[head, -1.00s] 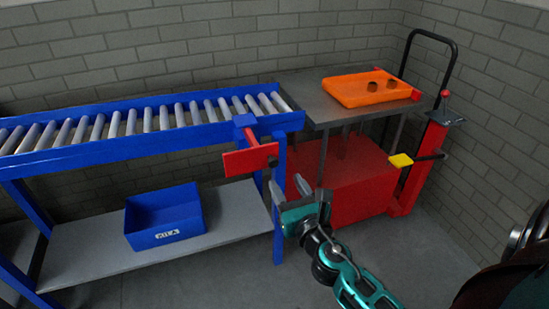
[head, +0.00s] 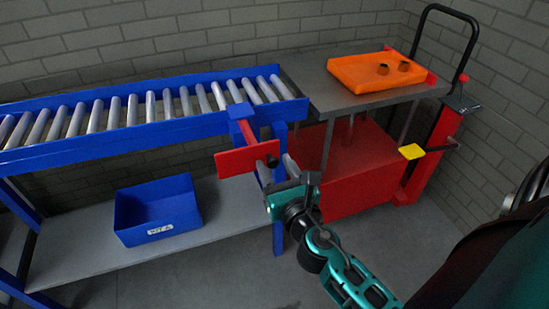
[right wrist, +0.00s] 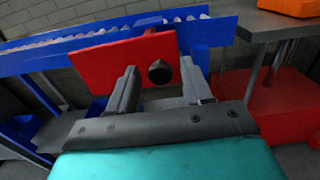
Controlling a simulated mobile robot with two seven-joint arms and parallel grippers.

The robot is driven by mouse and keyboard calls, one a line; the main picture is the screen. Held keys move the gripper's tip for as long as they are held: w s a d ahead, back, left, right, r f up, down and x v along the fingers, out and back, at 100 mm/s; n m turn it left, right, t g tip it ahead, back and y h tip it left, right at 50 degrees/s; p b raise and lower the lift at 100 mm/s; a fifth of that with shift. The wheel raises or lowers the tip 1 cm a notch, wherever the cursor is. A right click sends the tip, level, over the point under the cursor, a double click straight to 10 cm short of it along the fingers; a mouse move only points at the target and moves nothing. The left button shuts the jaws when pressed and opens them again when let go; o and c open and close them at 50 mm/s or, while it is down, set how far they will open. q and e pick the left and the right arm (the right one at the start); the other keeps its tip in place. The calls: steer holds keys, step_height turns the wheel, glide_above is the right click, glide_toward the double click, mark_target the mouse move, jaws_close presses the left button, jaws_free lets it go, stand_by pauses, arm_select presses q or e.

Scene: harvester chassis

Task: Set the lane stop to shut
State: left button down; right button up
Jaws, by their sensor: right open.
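The lane stop is a red plate (head: 240,160) with a black knob (head: 272,161) near its right end. It hangs by a red arm from a blue bracket (head: 241,111) on the front rail of the roller conveyor (head: 140,133). My right gripper (head: 276,168) is open at the knob's end of the plate. In the right wrist view the red plate (right wrist: 110,63) lies just beyond the fingers, and the knob (right wrist: 159,72) shows between the fingertips; contact cannot be told. My left gripper is not in view.
A blue bin (head: 158,212) stands on the grey lower shelf (head: 90,250). To the right is a red lift cart (head: 350,170) with a grey top, an orange tray (head: 372,72) and a yellow pedal (head: 411,151). Brick walls close the back and right.

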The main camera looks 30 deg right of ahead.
steer(key=shift+w, duration=0.25)
steer(key=shift+c, duration=0.2)
jaws_close()
stand_by(0.3)
